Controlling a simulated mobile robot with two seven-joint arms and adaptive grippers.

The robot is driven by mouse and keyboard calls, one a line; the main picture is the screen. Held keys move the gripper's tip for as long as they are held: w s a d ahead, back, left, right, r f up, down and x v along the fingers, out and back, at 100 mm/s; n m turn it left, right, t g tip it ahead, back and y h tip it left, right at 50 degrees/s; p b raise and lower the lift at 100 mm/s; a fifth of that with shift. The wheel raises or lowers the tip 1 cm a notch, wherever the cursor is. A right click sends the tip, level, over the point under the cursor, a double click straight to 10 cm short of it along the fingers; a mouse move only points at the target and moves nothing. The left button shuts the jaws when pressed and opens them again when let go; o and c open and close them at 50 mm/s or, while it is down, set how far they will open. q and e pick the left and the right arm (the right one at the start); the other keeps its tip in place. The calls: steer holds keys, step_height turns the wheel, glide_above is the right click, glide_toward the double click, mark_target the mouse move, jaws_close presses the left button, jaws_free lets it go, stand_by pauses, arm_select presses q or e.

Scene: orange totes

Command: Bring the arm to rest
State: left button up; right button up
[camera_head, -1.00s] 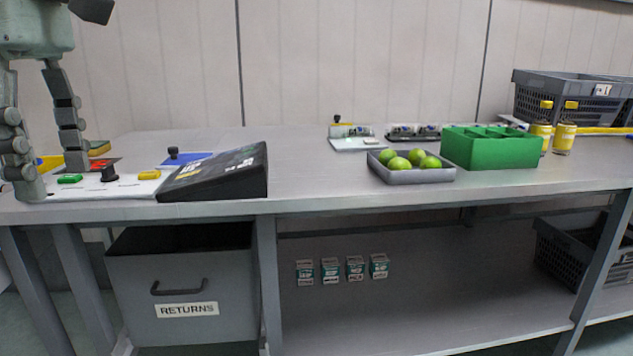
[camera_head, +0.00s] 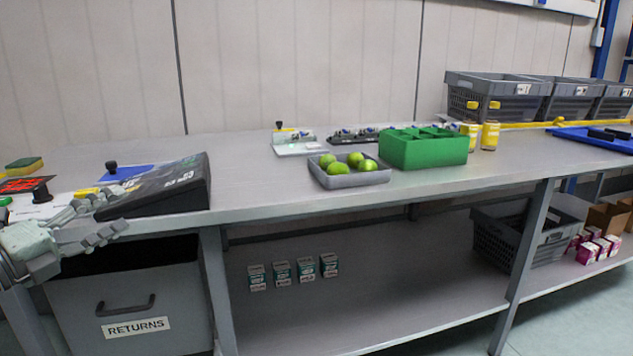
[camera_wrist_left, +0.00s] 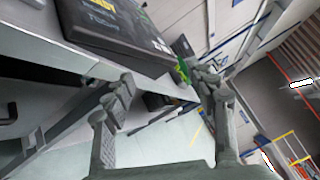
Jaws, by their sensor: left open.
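My left gripper (camera_head: 106,213) is at the left, in front of the workbench's front edge, with its fingers spread and nothing between them. In the left wrist view the two fingers (camera_wrist_left: 160,78) are apart and empty, with floor and bench parts behind. My right gripper is not in view.
A grey returns bin (camera_head: 180,300) stands below the gripper, under the bench. A grey tray (camera_head: 350,180) of limes and a green divided box (camera_head: 425,152) stand mid-bench. Yellow-capped jars (camera_head: 490,136) and dark crates (camera_head: 495,100) stand farther right.

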arm_select(q)
steer(key=s+a+f+n+g+y, duration=0.1)
steer(key=s+a+f+n+y, duration=0.1)
steer(key=f+n+y, duration=0.5)
steer(key=s+a+f+n+g+y+p, duration=0.1)
steer(key=s+a+f+n, duration=0.35)
steer(key=f, duration=0.75)
steer(key=f+n+g+y, duration=0.1)
steer(key=f+n+y, duration=0.3)
steer(key=f+n, duration=0.45)
steer(key=s+d+f+n+g, duration=0.3)
steer(key=s+d+f+g, duration=0.2)
steer(key=s+d+f, duration=0.2)
steer(key=s+d+f+n+g+h, duration=0.1)
steer(key=s+d+f+n+g, duration=0.2)
steer(key=s+f, duration=0.9)
steer(key=s+d+g+p, duration=0.1)
steer(key=s+d+g, duration=0.1)
steer(key=d, duration=0.2)
steer(key=shift+d+f+n, duration=0.2)
steer(key=shift+d+n, duration=0.2)
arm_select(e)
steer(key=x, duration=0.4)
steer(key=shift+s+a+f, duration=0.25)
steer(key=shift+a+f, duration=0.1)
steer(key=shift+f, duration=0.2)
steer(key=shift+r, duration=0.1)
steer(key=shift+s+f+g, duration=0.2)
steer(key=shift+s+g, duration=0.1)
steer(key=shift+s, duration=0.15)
